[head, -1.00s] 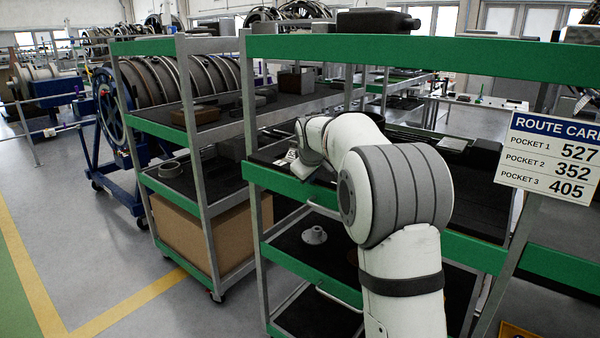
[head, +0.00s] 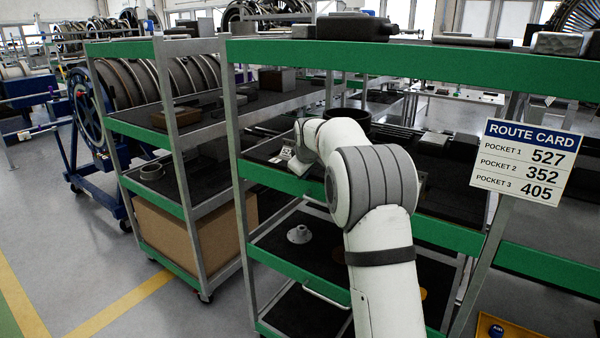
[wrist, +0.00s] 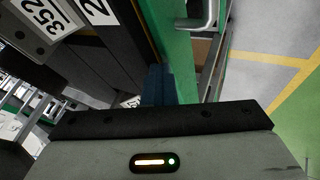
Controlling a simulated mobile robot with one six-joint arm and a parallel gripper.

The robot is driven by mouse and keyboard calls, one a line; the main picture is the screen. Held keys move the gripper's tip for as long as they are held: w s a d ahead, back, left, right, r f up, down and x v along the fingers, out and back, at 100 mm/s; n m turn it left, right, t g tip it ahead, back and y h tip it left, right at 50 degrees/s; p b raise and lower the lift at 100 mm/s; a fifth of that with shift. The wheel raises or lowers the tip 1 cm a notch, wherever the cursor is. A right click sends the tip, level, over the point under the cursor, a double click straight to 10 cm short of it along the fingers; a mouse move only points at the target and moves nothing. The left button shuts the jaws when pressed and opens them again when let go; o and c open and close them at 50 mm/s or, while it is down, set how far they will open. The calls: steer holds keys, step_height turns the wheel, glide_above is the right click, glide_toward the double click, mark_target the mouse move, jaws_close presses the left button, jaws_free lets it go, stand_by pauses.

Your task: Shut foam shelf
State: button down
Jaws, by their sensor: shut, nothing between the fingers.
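The foam shelf (head: 275,178) is a dark tray level with a green front edge, in the middle of the near rack. It is partly hidden by my arm, so I cannot tell how far out it stands. In the wrist view, its green front (wrist: 180,45) runs beside my gripper, with a metal handle (wrist: 205,14) at the top. White number cards, one reading 352 (wrist: 42,14), lie on its dark surface. My gripper (wrist: 158,84) is shut and empty, close to the green front; I cannot tell whether it touches. In the head view my arm hides the fingers.
A lower shelf (head: 275,262) holds a pale flanged part (head: 299,234) and has a handle (head: 325,296). A route card (head: 529,162) hangs at right. A second rack (head: 150,195) stands to the left. Open floor (head: 85,265) lies at the front left.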

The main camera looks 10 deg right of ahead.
steer(key=shift+w+r, duration=0.1)
steer(key=shift+r, duration=0.05)
steer(key=s+a+r+b, duration=0.3)
steer(key=s+r, duration=0.5)
steer(key=s, duration=0.1)
steer(key=s+f+m+g, duration=0.1)
steer(key=s+f, duration=0.4)
steer(key=s, duration=0.8)
steer(key=s+f+m+g, duration=0.2)
steer(key=s+f+m, duration=0.2)
steer(key=s, duration=1)
steer(key=s+f+m+g, duration=0.1)
steer(key=s+f, duration=0.6)
steer(key=s, duration=0.7)
steer(key=shift+f+m+g+y, duration=0.3)
steer(key=shift+m+g+y, duration=0.1)
steer(key=shift+m, duration=0.5)
